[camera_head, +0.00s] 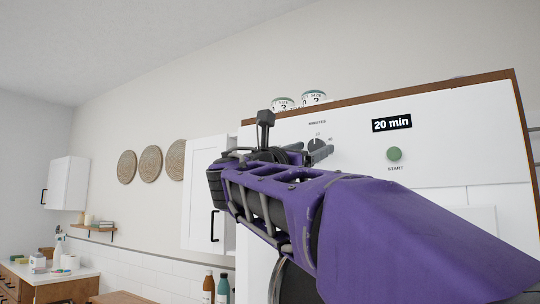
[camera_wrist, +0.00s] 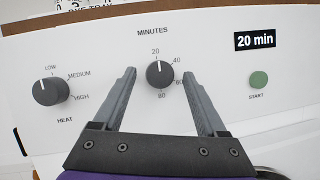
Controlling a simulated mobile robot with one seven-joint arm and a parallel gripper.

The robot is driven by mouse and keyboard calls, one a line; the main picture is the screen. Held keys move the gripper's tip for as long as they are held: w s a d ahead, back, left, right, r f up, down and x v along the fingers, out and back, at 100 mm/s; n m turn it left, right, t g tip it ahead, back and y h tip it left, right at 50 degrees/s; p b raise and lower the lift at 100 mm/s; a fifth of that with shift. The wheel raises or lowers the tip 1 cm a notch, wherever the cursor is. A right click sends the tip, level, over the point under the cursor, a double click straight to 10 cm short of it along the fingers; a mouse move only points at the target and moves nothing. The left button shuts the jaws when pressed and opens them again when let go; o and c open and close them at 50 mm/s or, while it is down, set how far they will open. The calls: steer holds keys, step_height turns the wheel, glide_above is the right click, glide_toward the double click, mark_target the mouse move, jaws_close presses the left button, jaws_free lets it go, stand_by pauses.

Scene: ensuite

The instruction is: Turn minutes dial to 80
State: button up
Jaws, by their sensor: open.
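The minutes dial (camera_wrist: 160,75) is a round dark knob on a white panel, with marks 20, 40, 60 and 80 around it. Its white pointer line points up, near the 20 mark. The black display (camera_wrist: 255,40) reads "20 min"; it also shows in the head view (camera_head: 391,124). My gripper (camera_wrist: 159,72) is open, with one finger on each side of the minutes dial in the wrist view. A gap shows between each finger and the knob. In the head view my gripper (camera_head: 314,149) is at the panel, partly covering the dial (camera_head: 315,143).
The heat dial (camera_wrist: 50,89) is to the left of the minutes dial, and the green start button (camera_wrist: 258,79) is to the right. Jars (camera_head: 313,97) stand on top of the white unit. A white cabinet (camera_head: 203,190) with a dark handle is at the left.

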jaws_close()
